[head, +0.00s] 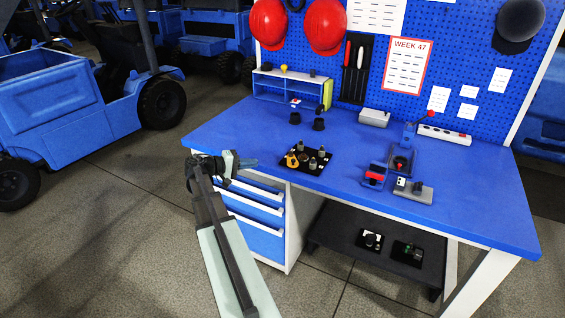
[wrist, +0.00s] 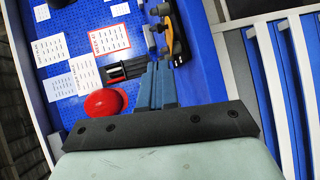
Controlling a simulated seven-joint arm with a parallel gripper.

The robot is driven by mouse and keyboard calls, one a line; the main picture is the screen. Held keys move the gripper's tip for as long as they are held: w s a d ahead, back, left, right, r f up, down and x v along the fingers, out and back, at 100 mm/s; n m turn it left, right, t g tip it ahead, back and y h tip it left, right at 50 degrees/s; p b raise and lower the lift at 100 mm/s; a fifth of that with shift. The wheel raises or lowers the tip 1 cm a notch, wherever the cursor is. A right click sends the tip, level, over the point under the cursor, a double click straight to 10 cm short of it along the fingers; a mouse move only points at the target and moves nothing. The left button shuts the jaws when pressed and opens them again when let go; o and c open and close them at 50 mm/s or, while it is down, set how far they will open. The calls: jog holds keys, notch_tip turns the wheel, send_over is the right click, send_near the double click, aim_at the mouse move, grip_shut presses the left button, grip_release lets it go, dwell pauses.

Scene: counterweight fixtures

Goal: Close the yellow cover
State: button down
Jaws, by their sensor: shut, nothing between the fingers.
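A small yellow part (head: 292,160), which looks like the yellow cover, is at the left end of a black plate (head: 309,168) on the blue workbench. Several grey and black posts stand on the same plate. A yellow curved piece, seemingly the same part, shows at the top of the wrist view (wrist: 168,12) beside dark posts (wrist: 180,45). It is too small to tell how far the cover is open. My gripper (head: 250,162) is shut and empty, by the bench's front left edge, left of the plate and apart from it.
Behind the plate stand two dark cylinders (head: 318,124). To its right are a blue and red fixture (head: 375,175) and a grey block (head: 413,191). A blue shelf (head: 290,88) stands at the back left. Drawers (head: 252,207) are below the bench. The bench's left top is clear.

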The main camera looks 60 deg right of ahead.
jog(key=x, duration=1.4)
jog(key=shift+s+a, duration=0.15)
jog(key=shift+s, duration=0.15)
